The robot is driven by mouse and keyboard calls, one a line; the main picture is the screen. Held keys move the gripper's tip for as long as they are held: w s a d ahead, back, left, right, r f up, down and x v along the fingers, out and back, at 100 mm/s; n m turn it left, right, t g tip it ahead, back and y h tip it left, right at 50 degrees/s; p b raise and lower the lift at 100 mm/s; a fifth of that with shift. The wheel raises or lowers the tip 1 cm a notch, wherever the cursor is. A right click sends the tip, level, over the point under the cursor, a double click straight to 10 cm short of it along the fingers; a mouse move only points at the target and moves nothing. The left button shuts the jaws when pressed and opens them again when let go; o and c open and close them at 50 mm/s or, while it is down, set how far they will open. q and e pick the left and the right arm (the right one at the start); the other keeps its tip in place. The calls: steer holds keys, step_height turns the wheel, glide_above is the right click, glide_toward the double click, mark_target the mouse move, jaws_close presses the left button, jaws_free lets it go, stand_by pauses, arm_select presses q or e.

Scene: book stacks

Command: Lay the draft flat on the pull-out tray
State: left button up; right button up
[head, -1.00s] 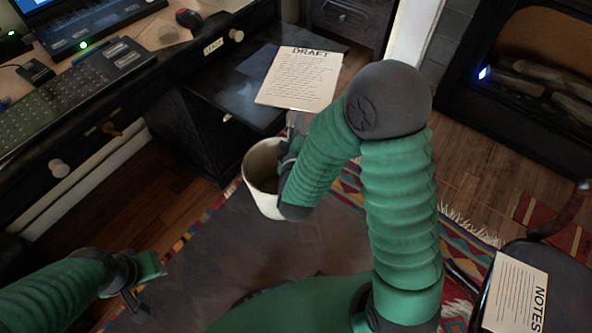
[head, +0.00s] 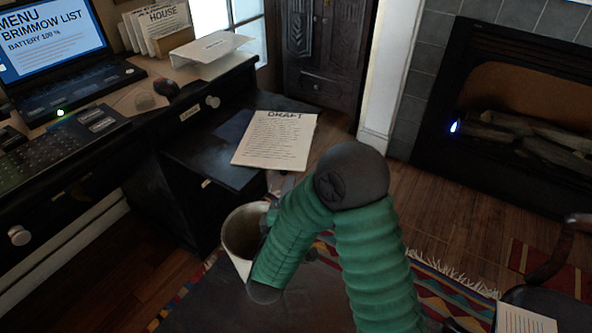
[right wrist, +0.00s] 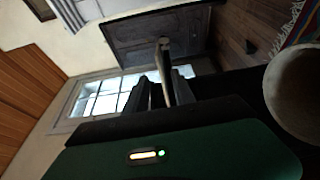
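The draft (head: 275,140), a cream sheet with a DRAFT heading and lines of text, shows in the head view over the black pull-out tray (head: 205,155). Its near right corner reaches past the tray's edge; whether it touches the tray is unclear. My right gripper (head: 281,182) is at the draft's near edge, partly hidden by my green arm. In the right wrist view, a thin pale strip, apparently the draft edge-on (right wrist: 163,62), stands between the fingers of the right gripper (right wrist: 162,92), which look closed on it. My left gripper is out of view.
A pale bin (head: 238,240) stands beside my right forearm. A fireplace (head: 520,120) is at right. A chair with a notes sheet (head: 524,320) is at lower right.

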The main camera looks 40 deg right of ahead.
mark_target(298, 159)
steer(key=b+x, duration=0.3)
steer(key=x, duration=0.8)
steer(key=shift+d+f+b, duration=0.1)
steer(key=shift+f+b, duration=0.1)
steer(key=shift+b, duration=0.2)
steer(key=shift+w+d+r, duration=0.15)
steer(key=shift+w+d, duration=0.2)
steer(key=shift+w, duration=0.05)
jaws_close()
stand_by(0.4)
